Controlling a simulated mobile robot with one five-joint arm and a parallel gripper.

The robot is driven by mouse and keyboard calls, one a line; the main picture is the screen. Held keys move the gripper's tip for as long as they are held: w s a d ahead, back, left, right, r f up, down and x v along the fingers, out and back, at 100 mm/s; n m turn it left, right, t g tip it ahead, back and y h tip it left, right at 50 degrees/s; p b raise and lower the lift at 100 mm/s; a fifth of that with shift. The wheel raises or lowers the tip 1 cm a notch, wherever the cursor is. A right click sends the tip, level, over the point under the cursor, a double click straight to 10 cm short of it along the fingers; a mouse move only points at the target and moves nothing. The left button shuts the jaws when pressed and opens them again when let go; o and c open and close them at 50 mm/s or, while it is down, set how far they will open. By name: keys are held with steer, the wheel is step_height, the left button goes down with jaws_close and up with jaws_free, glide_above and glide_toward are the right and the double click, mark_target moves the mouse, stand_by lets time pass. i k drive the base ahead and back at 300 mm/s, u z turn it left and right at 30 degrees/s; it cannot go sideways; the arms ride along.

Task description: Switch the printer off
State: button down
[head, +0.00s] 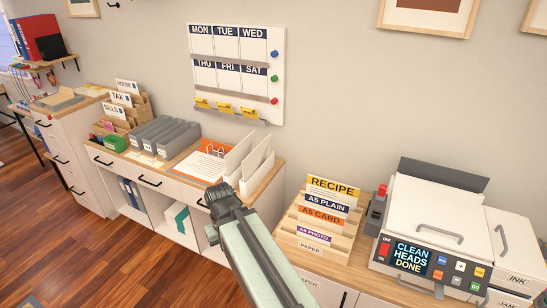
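The white printer (452,215) stands on the wooden counter at the right. Its dark display (410,256) is lit and reads "CLEAN HEADS DONE". A red switch (384,249) sits left of the display on the front panel, with small lettering above and below it; its position is too small to tell. Several small coloured buttons (459,267) are right of the display. My gripper (219,193) is at the centre left of the view, well left of the printer and touching nothing that I can see. Its fingers are dark and small, and their gap is not clear.
A wooden paper rack (319,222) with labelled sheets stands between my arm and the printer. A grey and red item (376,211) is at the printer's left side. White holders (246,165) and grey files (164,137) line the left counter. A wall planner (236,72) hangs above.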

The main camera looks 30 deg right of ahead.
mark_target(385, 247)
steer(key=z, duration=0.55)
steer(key=k, duration=1.3)
steer(key=u, duration=0.65)
steer(key=i, duration=1)
steer(key=z, duration=0.1)
